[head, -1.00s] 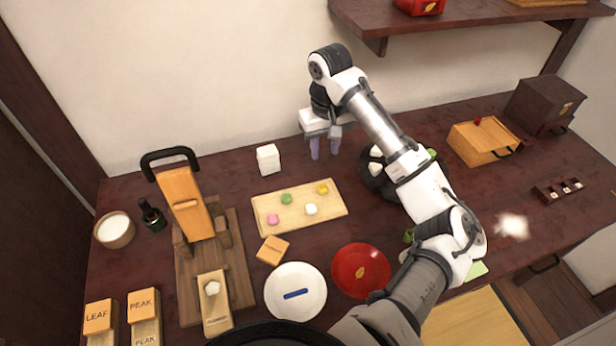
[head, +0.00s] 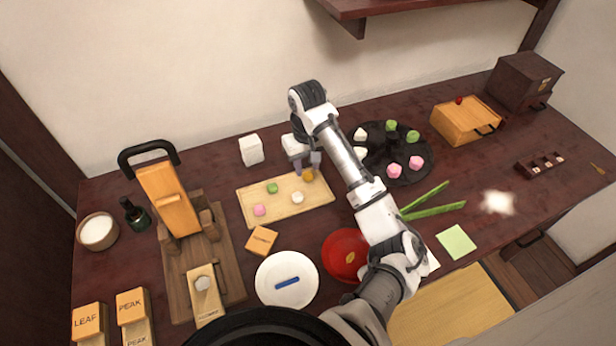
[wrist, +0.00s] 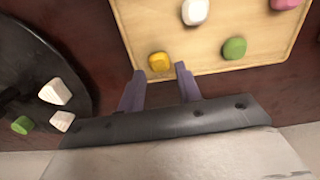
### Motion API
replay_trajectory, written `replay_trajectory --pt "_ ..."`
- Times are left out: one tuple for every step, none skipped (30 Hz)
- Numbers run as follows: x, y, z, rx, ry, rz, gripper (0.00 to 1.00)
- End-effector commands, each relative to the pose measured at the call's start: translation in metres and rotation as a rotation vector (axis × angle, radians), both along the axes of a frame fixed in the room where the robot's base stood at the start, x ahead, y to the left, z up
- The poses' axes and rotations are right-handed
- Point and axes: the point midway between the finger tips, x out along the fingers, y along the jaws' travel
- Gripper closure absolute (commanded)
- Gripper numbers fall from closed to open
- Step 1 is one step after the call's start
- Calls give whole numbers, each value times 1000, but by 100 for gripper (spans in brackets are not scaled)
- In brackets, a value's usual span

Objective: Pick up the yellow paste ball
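The yellow paste ball (head: 308,175) sits at the back right corner of a light wooden board (head: 322,210). In the wrist view the yellow ball (wrist: 160,61) lies just ahead of my gripper (wrist: 159,72), roughly centred between the two purple-grey fingers. The fingers are apart, and I see nothing held. In the head view my gripper (head: 306,162) is over the ball and partly shades it; whether a finger touches it I cannot tell. A green ball (head: 272,188), a white ball (head: 297,198) and a pink ball (head: 260,210) share the board.
A dark round tray (head: 390,180) with several green, pink and white pieces stands right of my gripper. A white block (head: 251,150) is behind the board. A red plate (head: 340,262) and a white plate (head: 270,297) lie in front.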

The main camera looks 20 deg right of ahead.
Motion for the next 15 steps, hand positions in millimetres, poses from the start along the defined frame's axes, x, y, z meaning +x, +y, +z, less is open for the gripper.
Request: replay_trajectory --pt "0 0 -7 2 1 -1 65" --pt "0 0 -11 1 1 -1 65" --pt "-1 -1 -15 1 1 -1 65" --pt "0 -1 -18 0 1 -1 65" --pt "0 0 -20 0 0 0 65" --pt "0 0 -21 0 0 0 65" --pt "0 0 -22 -1 0 0 65" --pt "0 0 -23 -1 0 1 65" --pt "0 0 -23 -1 -1 1 65" --pt "0 0 -23 -1 -1 1 65" --pt "0 0 -23 -1 -1 1 65" --pt "0 0 -23 -1 -1 0 65" --pt "0 0 -23 -1 -1 0 65" --pt "0 0 -23 -1 -1 0 69" --pt "0 0 -23 -1 -1 0 75"
